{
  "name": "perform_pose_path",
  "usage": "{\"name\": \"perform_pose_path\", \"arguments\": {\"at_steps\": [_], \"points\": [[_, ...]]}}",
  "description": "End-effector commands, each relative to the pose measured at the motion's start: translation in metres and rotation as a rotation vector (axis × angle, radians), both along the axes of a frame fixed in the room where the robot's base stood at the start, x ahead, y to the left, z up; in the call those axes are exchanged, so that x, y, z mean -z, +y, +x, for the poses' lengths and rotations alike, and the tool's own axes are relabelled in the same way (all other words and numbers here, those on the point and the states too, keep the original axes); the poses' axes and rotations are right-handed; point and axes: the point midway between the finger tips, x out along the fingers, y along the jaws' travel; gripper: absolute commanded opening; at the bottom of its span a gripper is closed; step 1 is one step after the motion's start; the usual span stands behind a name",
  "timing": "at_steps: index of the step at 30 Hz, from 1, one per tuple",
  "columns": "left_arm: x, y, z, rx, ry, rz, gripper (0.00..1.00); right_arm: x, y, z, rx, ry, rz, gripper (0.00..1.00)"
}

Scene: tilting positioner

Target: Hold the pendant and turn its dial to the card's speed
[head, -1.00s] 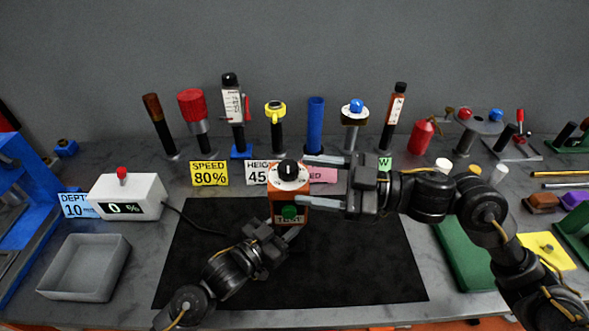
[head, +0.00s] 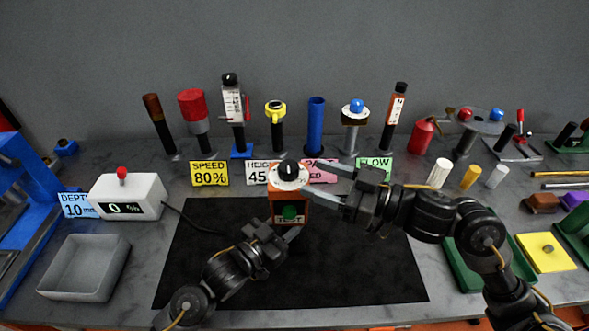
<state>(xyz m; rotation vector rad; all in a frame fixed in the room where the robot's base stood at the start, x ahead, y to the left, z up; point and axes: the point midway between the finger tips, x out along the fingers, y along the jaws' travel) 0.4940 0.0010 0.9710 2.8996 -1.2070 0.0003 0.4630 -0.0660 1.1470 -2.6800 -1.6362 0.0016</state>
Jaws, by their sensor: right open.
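The orange pendant (head: 289,203) is upright over the black mat, with a black knob on a white dial (head: 289,174) at its top and a green button on its front. My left gripper (head: 287,232) is at the pendant's lower end and appears shut on it; its fingertips are partly hidden. My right gripper (head: 311,177) is open, its two fingers pointing left at the dial's right side, with the knob not between them. The yellow speed card (head: 210,173) reads "SPEED 80%". The white display box (head: 128,197) reads 0 %.
Other cards stand behind the pendant, including the pink card (head: 320,171) and green flow card (head: 374,168). Several upright tools line the back, such as the blue tube (head: 315,125). A grey tray (head: 84,267) is at front left. The black mat (head: 350,275) is mostly clear.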

Motion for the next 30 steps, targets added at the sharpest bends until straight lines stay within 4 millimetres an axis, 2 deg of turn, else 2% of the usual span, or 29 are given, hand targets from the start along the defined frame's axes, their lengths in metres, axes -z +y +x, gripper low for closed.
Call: {"name": "perform_pose_path", "arguments": {"at_steps": [3,9,15,22,30], "points": [[0.0,0.0,0.0,0.0,0.0,0.0,0.0,-0.001,0.021,0.011,-0.001,0.0,0.004,0.59],[0.0,0.0,0.0,0.0,0.0,0.0,0.0,0.0,0.044,0.023,0.0,0.0,0.001,0.59],[0.0,0.0,0.0,-0.001,0.0,0.0,0.0,0.0,0.052,0.027,0.0,0.0,-0.001,0.59],[0.0,0.0,0.0,-0.001,0.0,0.0,0.0,0.0,0.053,0.027,0.0,0.0,-0.001,0.59],[0.0,0.0,0.0,-0.001,0.0,0.0,0.0,0.0,0.052,0.027,0.0,0.0,-0.001,0.25]]}}
